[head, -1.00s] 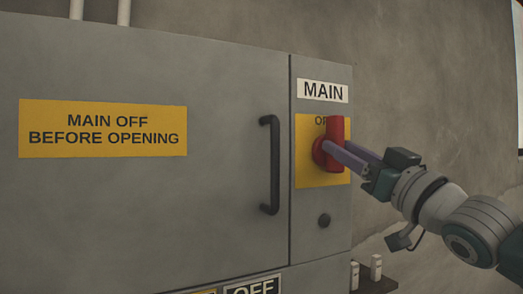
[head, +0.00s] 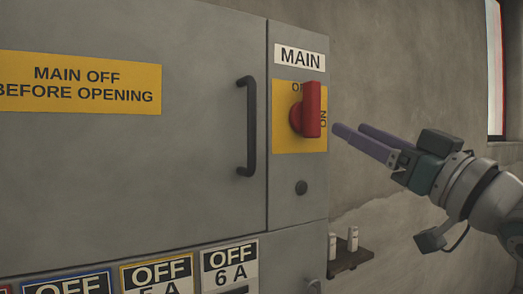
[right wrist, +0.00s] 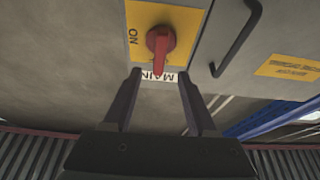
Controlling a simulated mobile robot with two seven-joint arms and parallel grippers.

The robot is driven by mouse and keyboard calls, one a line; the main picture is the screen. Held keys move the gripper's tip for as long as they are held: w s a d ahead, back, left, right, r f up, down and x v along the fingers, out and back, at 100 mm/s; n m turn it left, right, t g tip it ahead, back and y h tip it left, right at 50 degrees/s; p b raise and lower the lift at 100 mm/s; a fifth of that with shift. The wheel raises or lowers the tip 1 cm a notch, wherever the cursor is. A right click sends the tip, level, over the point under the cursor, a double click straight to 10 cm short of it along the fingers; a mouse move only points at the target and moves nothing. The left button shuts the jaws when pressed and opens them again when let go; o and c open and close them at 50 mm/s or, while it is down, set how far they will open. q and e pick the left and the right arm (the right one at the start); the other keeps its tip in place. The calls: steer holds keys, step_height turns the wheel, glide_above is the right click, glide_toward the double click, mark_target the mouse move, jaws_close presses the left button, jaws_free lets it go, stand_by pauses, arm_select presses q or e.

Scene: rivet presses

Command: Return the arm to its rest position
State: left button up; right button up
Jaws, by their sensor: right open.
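My right gripper (head: 362,143) is open and empty. Its two purple-grey fingers point left toward the red main switch handle (head: 312,110), with a gap between them and it. The handle stands upright on a yellow plate (head: 285,143) under the MAIN label, with "ON" readable at its right side. In the right wrist view the fingers of the gripper (right wrist: 160,78) are spread apart, and the red handle (right wrist: 160,45) shows beyond their tips. My left gripper is not in view.
The grey cabinet (head: 130,175) has a black door handle (head: 248,125) and a yellow warning sign (head: 80,82). Below are several OFF labels (head: 229,266). A small shelf (head: 350,259) with white items sits at the cabinet's right. Bare wall lies behind my arm.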

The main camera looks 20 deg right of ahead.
steer(key=shift+s+f, duration=0.15)
steer(key=shift+s, duration=0.35)
steer(key=shift+f, duration=0.1)
steer(key=s+a+f+g+h, duration=0.1)
steer(key=s+a+f+g, duration=0.15)
steer(key=f, duration=0.45)
steer(key=s+a+f+m+g+h, duration=0.15)
steer(key=f+g, duration=0.25)
steer(key=f, duration=0.4)
steer(key=s+a+f+g, duration=0.2)
steer(key=s+f+g, duration=0.15)
steer(key=f, duration=0.35)
steer(key=s+a+f+n+g, duration=0.1)
steer(key=s+a+f+g, duration=0.35)
steer(key=s, duration=0.35)
steer(key=s+a+f+n+g, duration=0.1)
steer(key=s+a+f+g, duration=0.3)
steer(key=s, duration=0.4)
step_height(320, 180, up, 23)
steer(key=d+p, duration=0.1)
steer(key=p, duration=2.2)
steer(key=shift+w+d+r+y, duration=0.15)
steer(key=shift+w+r+y, duration=0.1)
steer(key=shift+y, duration=0.1)
